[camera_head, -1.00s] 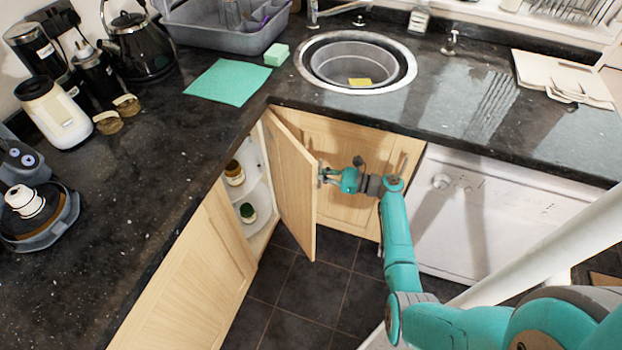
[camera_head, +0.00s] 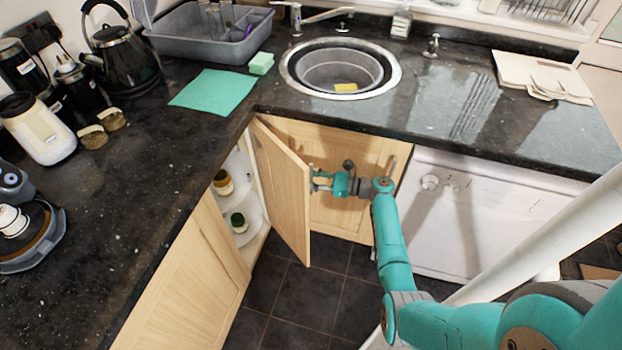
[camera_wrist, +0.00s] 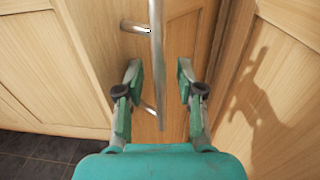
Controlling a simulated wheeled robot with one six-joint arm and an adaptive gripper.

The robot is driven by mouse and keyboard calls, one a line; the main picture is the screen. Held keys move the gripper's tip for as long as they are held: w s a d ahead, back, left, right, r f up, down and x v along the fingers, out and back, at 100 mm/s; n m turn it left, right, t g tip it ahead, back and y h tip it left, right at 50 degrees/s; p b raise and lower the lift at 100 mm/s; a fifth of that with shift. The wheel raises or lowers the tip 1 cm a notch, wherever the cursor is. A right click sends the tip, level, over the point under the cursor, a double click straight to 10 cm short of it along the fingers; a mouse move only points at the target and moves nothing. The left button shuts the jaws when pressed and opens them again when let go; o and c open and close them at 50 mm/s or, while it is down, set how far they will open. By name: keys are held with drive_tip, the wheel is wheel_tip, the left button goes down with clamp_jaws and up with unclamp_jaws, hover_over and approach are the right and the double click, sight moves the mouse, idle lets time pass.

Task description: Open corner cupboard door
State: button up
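The corner cupboard door (camera_head: 283,190) is light wood and stands ajar, swung out from the left run of cupboards. The open cupboard (camera_head: 240,190) shows white curved shelves with jars. My gripper (camera_head: 318,181) is at the free edge of the door, on its right side. In the wrist view, a metal bar handle (camera_wrist: 157,50) runs upright between the two fingers of my gripper (camera_wrist: 160,82). The fingers are spread, with a visible gap on each side of the bar. The door's handle is hidden or too small to make out in the head view.
A wooden cupboard front (camera_head: 345,213) is behind my gripper, with a white appliance (camera_head: 480,210) to its right. The dark worktop (camera_head: 180,150) overhangs the cupboards. Dark tiled floor (camera_head: 300,300) is clear below the door.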

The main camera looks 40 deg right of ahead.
drive_tip(key=v, duration=1.2)
